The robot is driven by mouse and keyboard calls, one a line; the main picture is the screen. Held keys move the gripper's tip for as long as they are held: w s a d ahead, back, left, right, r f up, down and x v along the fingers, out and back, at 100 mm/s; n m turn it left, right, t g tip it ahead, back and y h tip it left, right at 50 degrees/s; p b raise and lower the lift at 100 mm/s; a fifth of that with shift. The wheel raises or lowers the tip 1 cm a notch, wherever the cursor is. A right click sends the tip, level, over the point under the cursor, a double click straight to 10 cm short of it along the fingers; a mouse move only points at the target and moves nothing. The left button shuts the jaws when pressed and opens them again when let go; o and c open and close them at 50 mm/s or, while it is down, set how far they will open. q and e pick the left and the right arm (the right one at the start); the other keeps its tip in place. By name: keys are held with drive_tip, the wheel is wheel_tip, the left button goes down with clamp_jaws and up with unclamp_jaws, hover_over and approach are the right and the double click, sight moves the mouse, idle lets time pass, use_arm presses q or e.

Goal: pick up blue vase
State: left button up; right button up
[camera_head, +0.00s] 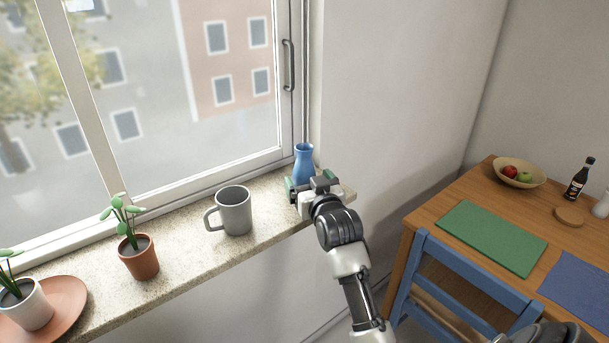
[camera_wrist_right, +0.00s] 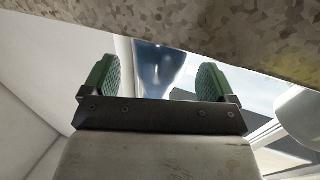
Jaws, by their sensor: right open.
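The blue vase (camera_head: 303,163) stands upright at the right end of the stone window sill, near the window frame. My right gripper (camera_head: 313,184) is at the front of the vase, low over the sill, and hides its lower part. In the right wrist view the green-padded fingers (camera_wrist_right: 155,82) are spread apart. The blue vase (camera_wrist_right: 162,68) shows in the gap between them, apart from both pads. I cannot tell how deep it sits between them. My left gripper is not in view.
A grey mug (camera_head: 236,212) stands on the sill (camera_head: 185,225) left of the vase. A potted plant (camera_head: 140,260) and a white pot (camera_head: 28,308) on a saucer stand farther left. A wooden table (camera_head: 440,205) and blue chair (camera_head: 440,258) are at the right.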

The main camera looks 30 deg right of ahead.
sight(308, 180)
drive_tip(key=x, duration=0.3)
drive_tip(key=shift+w, duration=0.15)
drive_tip(key=shift+c, duration=0.3)
drive_tip(key=c, duration=1)
drive_tip(key=shift+c, duration=0.2)
